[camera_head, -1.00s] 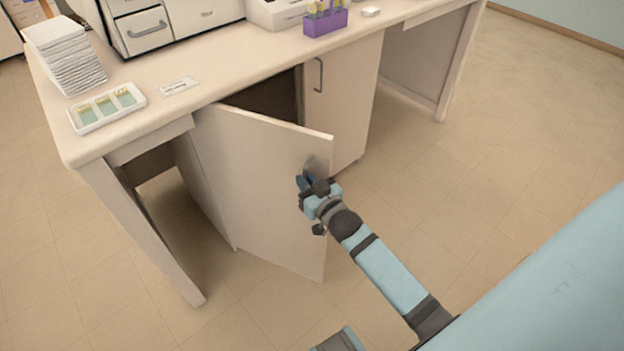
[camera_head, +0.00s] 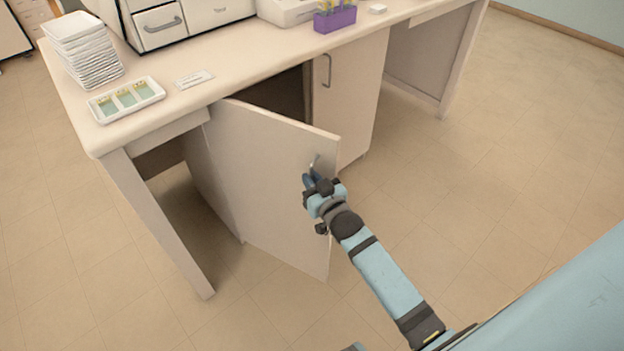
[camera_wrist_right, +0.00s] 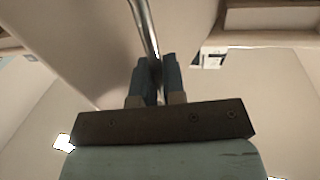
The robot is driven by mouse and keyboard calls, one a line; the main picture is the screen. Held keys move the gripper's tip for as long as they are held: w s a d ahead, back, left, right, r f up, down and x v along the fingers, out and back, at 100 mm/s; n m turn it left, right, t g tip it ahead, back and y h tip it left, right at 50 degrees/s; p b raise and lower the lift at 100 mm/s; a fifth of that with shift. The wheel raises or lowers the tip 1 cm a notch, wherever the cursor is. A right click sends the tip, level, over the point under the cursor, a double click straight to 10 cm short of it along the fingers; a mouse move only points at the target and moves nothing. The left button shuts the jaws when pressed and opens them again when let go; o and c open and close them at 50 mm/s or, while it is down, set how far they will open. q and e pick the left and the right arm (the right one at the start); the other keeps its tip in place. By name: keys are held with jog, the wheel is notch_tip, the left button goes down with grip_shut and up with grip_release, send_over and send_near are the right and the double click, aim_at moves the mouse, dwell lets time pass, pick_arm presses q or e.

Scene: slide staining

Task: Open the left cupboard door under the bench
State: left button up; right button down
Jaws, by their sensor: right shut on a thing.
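The left cupboard door (camera_head: 265,175) under the bench stands partly open, swung out toward me, with a dark gap behind its top edge. Its metal handle (camera_head: 315,163) is near the free edge. My right gripper (camera_head: 311,182) is at this handle. In the right wrist view the two blue fingers (camera_wrist_right: 157,80) are closed around the handle bar (camera_wrist_right: 145,30). The right cupboard door (camera_head: 347,95) is closed and has its own handle (camera_head: 327,70). My left gripper is not in view.
The bench top (camera_head: 230,80) carries a white slide tray (camera_head: 127,112), a stack of white trays (camera_head: 85,50), a label card (camera_head: 194,80) and a purple rack (camera_head: 335,19). A bench leg panel (camera_head: 160,225) stands left of the open door. The floor (camera_head: 480,190) to the right is clear.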

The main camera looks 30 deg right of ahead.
jog(key=c, duration=1.2)
grip_release()
jog(key=shift+c, duration=0.2)
jog(key=s+p, duration=0.1)
jog(key=s, duration=1.2)
jog(key=shift+s+d, duration=0.2)
jog(key=shift+s, duration=0.2)
